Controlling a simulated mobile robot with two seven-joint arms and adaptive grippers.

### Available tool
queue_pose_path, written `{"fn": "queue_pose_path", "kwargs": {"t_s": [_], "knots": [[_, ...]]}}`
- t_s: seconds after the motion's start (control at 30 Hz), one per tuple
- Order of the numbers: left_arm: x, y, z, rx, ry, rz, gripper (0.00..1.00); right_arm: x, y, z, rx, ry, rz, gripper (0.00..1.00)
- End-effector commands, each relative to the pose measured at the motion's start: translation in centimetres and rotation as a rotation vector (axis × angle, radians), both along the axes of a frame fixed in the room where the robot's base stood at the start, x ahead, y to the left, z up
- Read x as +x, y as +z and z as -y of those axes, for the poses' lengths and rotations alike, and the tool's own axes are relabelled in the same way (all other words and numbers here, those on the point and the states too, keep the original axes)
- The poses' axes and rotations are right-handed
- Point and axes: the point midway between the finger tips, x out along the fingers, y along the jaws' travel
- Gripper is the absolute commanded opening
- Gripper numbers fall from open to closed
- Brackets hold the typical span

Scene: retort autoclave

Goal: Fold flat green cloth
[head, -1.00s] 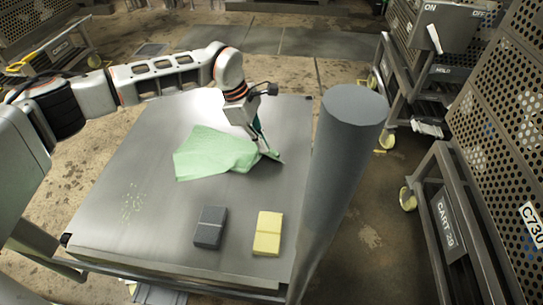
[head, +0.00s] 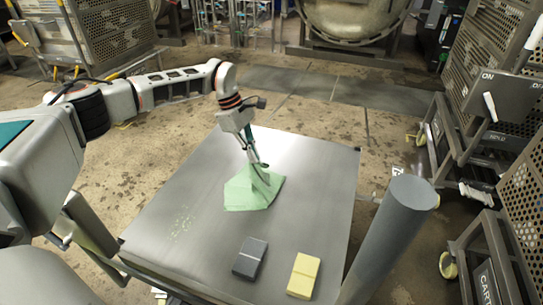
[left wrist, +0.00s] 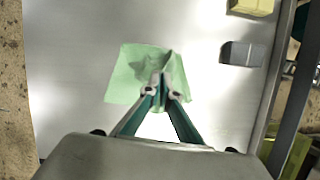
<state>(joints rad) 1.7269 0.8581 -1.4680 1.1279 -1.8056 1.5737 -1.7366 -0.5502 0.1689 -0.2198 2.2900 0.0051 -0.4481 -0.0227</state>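The green cloth (head: 243,194) lies on the metal table, its right part raised in a fold at my left gripper (head: 262,168). In the left wrist view the cloth (left wrist: 127,80) lies flat on its left side and rises to a ridge between the fingertips. My left gripper (left wrist: 163,94) points down at the table, its fingers drawn together on this ridge. The contact inside the fingers is partly hidden. My right gripper is not in view.
The metal table (head: 200,215) has a dark grey block (head: 250,258) and a yellow block (head: 303,275) near its front edge. A grey cylindrical post (head: 390,240) stands at its right. Perforated carts (head: 500,190) stand further right. The table around the cloth is clear.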

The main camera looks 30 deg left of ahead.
Motion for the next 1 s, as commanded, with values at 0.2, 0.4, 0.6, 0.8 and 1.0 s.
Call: {"fn": "queue_pose_path", "kwargs": {"t_s": [0.2, 0.4, 0.6, 0.8, 1.0], "knots": [[-0.6, -4.1, -3.9, 0.000, 0.003, -0.012, 0.00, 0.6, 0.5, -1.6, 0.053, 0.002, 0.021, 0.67], [-0.9, -6.8, -6.7, 0.000, 0.002, -0.010, 0.00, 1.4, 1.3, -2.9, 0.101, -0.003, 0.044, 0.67], [-0.9, -7.9, -8.3, 0.000, 0.002, -0.004, 0.00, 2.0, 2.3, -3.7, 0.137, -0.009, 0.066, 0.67], [-0.8, -7.9, -8.7, -0.001, 0.000, 0.001, 0.00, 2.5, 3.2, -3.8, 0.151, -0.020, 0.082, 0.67], [-0.8, -7.9, -8.7, 0.000, 0.000, 0.002, 0.06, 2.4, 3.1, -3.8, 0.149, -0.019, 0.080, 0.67]]}}
